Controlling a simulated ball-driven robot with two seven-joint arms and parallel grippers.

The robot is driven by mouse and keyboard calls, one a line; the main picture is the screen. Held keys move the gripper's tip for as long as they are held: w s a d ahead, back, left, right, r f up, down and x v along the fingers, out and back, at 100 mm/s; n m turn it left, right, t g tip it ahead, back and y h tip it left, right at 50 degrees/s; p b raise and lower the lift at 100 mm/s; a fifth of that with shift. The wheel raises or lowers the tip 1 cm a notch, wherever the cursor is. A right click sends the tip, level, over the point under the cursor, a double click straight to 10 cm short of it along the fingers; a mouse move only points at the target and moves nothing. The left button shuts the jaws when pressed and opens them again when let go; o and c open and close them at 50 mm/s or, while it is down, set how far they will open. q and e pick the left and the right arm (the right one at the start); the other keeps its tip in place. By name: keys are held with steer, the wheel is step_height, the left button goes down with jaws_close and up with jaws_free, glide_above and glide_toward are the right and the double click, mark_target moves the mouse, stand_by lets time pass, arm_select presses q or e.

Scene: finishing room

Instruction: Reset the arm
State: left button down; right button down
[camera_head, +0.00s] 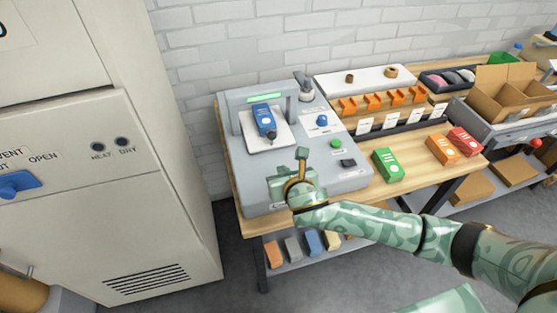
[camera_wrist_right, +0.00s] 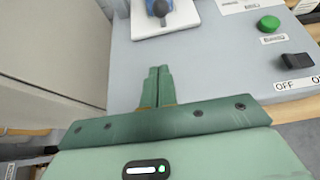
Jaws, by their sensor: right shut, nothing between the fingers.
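My right arm comes in from the right in the head view, and its green gripper (camera_head: 301,153) is over the front of the grey machine (camera_head: 350,181) on the wooden bench. In the right wrist view the two fingers (camera_wrist_right: 158,72) are together with nothing between them. They point at the machine's grey top (camera_wrist_right: 225,60). Beyond the fingertips, a blue device (camera_head: 265,121) stands on a white plate (camera_head: 285,139) on the machine, apart from the gripper. It shows partly at the top of the right wrist view (camera_wrist_right: 159,8). My left gripper is not in view.
A tall beige cabinet (camera_head: 165,215) stands left of the bench. Green (camera_head: 387,165), orange (camera_head: 442,149) and red (camera_head: 464,142) boxes lie on the bench to the right. A rack with orange holders (camera_head: 372,101) and an open cardboard box (camera_head: 490,97) are behind.

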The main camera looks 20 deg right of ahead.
steer(key=shift+s, duration=0.1)
steer(key=s+r+m+g, duration=0.1)
steer(key=s+m, duration=0.7)
steer(key=m, duration=0.4)
steer(key=s+d+m+g+h, duration=0.4)
steer(key=s+d+m+h, duration=0.1)
steer(key=s+d+m, duration=1.15)
steer(key=s+a+f+m+g+y, duration=0.1)
steer(key=s+a+f+g+y, duration=0.15)
steer(key=f, duration=1.05)
steer(key=s+a+f+g+y, duration=0.1)
steer(key=a+f, duration=0.2)
steer(key=f, duration=1)
arm_select(q)
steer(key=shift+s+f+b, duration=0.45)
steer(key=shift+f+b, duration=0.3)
steer(key=shift+b, duration=0.05)
arm_select(e)
steer(key=s+f+m+g+y, duration=0.1)
steer(key=s+f+m+g, duration=0.1)
steer(key=s+f, duration=1.4)
steer(key=s+m, duration=0.1)
steer(key=s, duration=0.2)
steer(key=shift+s+d+f, duration=0.3)
steer(key=shift+f, duration=0.05)
